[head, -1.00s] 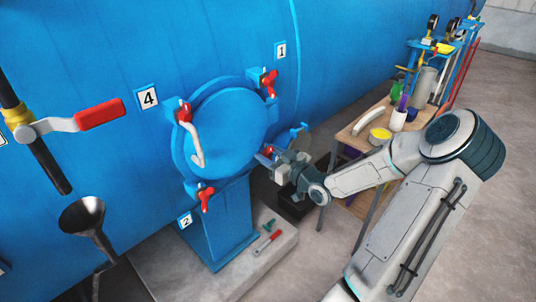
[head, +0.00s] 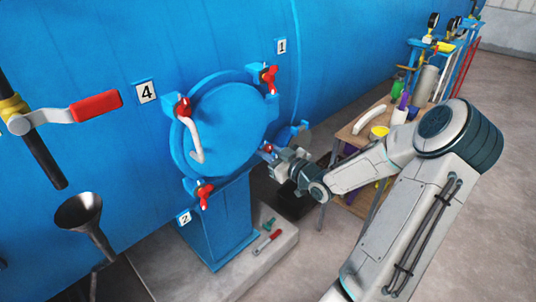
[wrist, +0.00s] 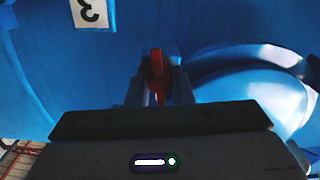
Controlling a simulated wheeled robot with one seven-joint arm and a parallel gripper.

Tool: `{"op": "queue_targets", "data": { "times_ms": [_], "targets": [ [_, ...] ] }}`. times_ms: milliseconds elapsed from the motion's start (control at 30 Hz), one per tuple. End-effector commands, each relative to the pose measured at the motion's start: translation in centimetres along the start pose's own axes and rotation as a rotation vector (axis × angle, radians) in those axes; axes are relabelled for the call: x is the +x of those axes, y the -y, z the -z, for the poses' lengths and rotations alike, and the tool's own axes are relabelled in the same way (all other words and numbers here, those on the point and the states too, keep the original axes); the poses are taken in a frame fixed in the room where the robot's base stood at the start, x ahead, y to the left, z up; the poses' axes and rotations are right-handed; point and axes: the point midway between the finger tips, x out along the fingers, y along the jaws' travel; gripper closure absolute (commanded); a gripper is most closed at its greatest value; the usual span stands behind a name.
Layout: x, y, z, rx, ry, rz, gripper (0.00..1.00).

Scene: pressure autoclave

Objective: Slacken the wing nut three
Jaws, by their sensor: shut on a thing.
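A round blue door (head: 228,125) with a white curved handle (head: 194,140) is set on the blue vessel. The red wing nut three (wrist: 157,72) shows edge-on in the wrist view, near an upside-down label "3" (wrist: 92,12). A small red part of it shows in the head view (head: 267,148). My gripper (head: 274,157) is at the door's right edge, shut on this wing nut. In the wrist view, my gripper's fingers (wrist: 157,88) stand on both sides of it. The gripper hides most of the nut in the head view.
Other red wing nuts sit at labels 1 (head: 268,78), 4 (head: 183,107) and 2 (head: 203,194). A red-handled tool (head: 267,242) lies on the plinth below. A wooden table (head: 352,140) with containers stands close behind my arm. A red-handled valve (head: 95,106) is at left.

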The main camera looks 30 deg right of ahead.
Motion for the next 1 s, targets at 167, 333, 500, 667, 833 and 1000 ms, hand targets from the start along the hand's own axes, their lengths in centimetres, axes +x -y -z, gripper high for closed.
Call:
{"op": "queue_targets", "data": {
  "times_ms": [167, 333, 500, 667, 833, 1000],
  "targets": [
    [0.03, 0.15, -0.51, -0.153, 0.002, 0.001, 1.00],
    [0.05, 0.22, -0.57, -0.316, 0.001, 0.001, 1.00],
    [0.03, 0.25, -0.62, -0.478, 0.000, 0.000, 1.00],
    [0.05, 0.34, -0.71, -0.630, 0.000, 0.001, 1.00],
    [0.05, 0.42, -0.77, -0.792, -0.002, 0.001, 1.00],
    [0.04, 0.42, -0.87, -0.953, -0.002, 0.000, 1.00]
  ]
}}
